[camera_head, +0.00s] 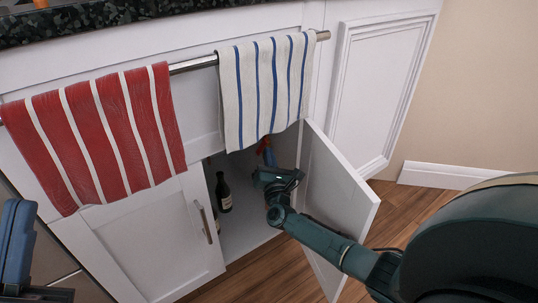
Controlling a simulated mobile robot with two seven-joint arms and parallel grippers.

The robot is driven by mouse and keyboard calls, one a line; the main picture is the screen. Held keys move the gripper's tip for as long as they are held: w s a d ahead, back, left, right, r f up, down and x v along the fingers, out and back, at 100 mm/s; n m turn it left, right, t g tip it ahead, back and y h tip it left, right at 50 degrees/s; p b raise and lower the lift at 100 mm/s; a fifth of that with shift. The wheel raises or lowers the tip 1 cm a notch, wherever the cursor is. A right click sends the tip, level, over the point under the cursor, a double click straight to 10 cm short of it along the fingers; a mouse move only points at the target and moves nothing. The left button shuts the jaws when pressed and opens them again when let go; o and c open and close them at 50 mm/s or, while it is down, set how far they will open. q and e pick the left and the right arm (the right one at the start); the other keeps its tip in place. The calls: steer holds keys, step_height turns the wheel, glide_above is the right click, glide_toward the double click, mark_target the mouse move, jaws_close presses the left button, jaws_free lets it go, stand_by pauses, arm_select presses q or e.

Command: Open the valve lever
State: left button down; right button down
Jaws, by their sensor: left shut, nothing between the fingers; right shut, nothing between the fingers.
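A small red-orange piece, likely the valve lever (264,144), shows inside the open cabinet, just under the blue-striped towel. The rest of the valve is hidden by the towel and my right gripper. My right gripper (269,157) reaches into the cabinet opening, with its blue fingers shut right beside the red piece. I cannot tell whether they touch. My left gripper (17,245) stands at the lower left edge, partly cut off, with its blue fingers shut and empty, apart from the cabinet.
The open cabinet door (338,205) stands just right of my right gripper. A dark bottle (223,192) stands inside on the left. A red-striped towel (95,137) and a blue-striped towel (265,88) hang from a metal rail (194,64). The left door (150,245) is closed.

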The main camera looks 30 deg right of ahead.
mark_target(264, 141)
steer(key=shift+w+a+r, duration=0.1)
steer(key=shift+w+r, duration=0.5)
steer(key=shift+r, duration=0.25)
steer(key=shift+w+r, duration=0.6)
steer(key=shift+r, duration=0.25)
stand_by(1.8)
steer(key=s+f, duration=0.4)
steer(key=f, duration=0.2)
steer(key=shift+s+d+f+b, duration=0.2)
steer(key=shift+s+f+b, duration=0.15)
stand_by(0.8)
steer(key=shift+s+d+f, duration=0.1)
steer(key=shift+s+f, duration=0.65)
steer(key=shift+f, duration=0.3)
steer(key=shift+s+f, duration=0.7)
steer(key=shift+f, duration=0.3)
